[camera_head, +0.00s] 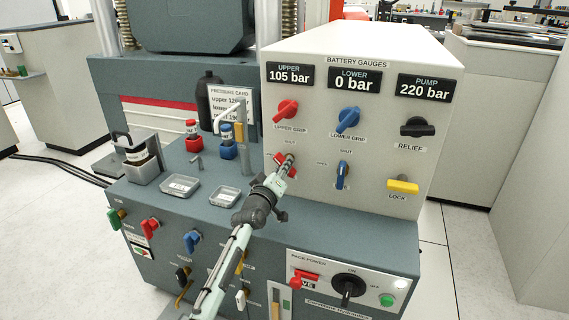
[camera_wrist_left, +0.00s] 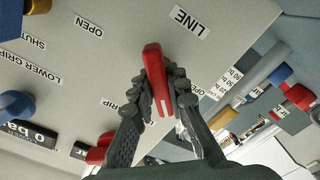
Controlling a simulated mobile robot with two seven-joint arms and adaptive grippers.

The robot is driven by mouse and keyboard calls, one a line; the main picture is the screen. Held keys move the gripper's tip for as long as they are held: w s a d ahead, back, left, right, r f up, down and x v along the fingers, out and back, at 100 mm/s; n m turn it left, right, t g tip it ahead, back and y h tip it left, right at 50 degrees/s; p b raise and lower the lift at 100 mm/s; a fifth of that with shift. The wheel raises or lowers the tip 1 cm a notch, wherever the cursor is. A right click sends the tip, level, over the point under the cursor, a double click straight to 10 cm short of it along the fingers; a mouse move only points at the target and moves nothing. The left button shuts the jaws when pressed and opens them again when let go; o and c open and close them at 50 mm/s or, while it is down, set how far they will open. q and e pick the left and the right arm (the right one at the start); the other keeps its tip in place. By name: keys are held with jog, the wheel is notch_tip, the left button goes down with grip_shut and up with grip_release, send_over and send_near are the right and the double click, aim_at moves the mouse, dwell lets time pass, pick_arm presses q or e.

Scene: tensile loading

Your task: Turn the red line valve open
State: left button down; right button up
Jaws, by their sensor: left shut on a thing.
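The red line valve (camera_head: 279,158) is a small red lever on the pale panel, below the red upper grip knob. My left gripper (camera_head: 287,162) is at the panel with its fingers around this lever and hides part of it in the head view. In the left wrist view the red lever (camera_wrist_left: 152,62) stands between the two dark fingers (camera_wrist_left: 160,88), which are closed on its sides. A LINE label (camera_wrist_left: 189,21) lies just past the lever's tip. The lever looks slanted in the head view; its exact angle is partly hidden. My right gripper is not in view.
Right of the lever are a blue valve lever (camera_head: 342,175) and a yellow lock lever (camera_head: 403,186). Above are the red upper grip knob (camera_head: 287,110), blue lower grip knob (camera_head: 347,120) and black relief knob (camera_head: 417,127). The gauges (camera_head: 354,78) read 105, 0 and 220 bar.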

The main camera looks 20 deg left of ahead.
pick_arm(q)
jog(key=n, duration=0.3)
jog(key=shift+n, duration=0.4)
jog(key=n, duration=0.3)
jog(key=shift+n, duration=1)
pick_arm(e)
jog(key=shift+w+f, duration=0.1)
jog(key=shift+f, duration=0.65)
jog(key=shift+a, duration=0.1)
pick_arm(q)
jog(key=c, duration=1.5)
grip_release()
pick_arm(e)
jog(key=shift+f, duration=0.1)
pick_arm(q)
jog(key=s, duration=1.2)
jog(key=shift+a, duration=0.2)
